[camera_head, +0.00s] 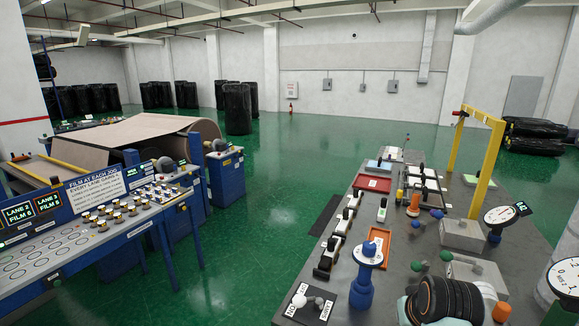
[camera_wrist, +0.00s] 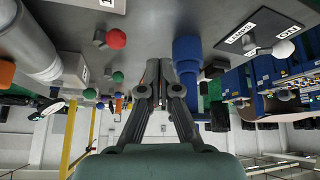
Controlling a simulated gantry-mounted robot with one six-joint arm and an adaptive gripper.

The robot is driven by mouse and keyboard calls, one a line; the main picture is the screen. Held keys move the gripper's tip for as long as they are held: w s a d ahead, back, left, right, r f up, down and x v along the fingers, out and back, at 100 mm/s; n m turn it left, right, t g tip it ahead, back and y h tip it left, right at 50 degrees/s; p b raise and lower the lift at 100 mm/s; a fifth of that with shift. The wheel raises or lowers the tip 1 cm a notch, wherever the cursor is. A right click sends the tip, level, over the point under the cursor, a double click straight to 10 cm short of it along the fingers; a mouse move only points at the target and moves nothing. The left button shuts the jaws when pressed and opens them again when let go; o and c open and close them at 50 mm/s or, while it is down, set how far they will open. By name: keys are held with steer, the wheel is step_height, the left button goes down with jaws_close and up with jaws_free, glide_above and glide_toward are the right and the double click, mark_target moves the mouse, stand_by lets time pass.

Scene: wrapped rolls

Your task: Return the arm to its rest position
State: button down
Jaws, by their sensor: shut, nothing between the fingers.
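My gripper (camera_wrist: 158,72) shows in the wrist view, which is upside down. Its two dark fingers come together at the tips, and nothing shows between them. It is over the grey workbench (camera_wrist: 160,18), beside a blue post (camera_wrist: 187,50). The same blue post (camera_head: 362,286), with a white round top, stands at the near side of the bench in the head view. A dark, ringed part with pale teal at the bottom right of the head view seems to be my arm. My fingertips cannot be made out there.
A blue control console (camera_head: 100,222) stands left. Green floor (camera_head: 265,215) between is clear. Black wrapped rolls (camera_head: 237,108) stand behind.

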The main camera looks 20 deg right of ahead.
steer(key=a+r+n+t+p, duration=0.1)
steer(key=a+n+t+p, duration=0.15)
steer(key=a, duration=1.75)
steer(key=s+a+r+n+t+y+p, duration=0.1)
steer(key=s+a+r+t, duration=0.1)
steer(key=s+a, duration=0.3)
steer(key=s+a+r+n+t+y+p, duration=0.1)
steer(key=s+a+r, duration=0.3)
steer(key=a, duration=0.8)
steer(key=shift+s+a+r+t+y+p, duration=0.15)
steer(key=shift+s+t+y+p, duration=0.5)
steer(key=shift+s, duration=0.55)
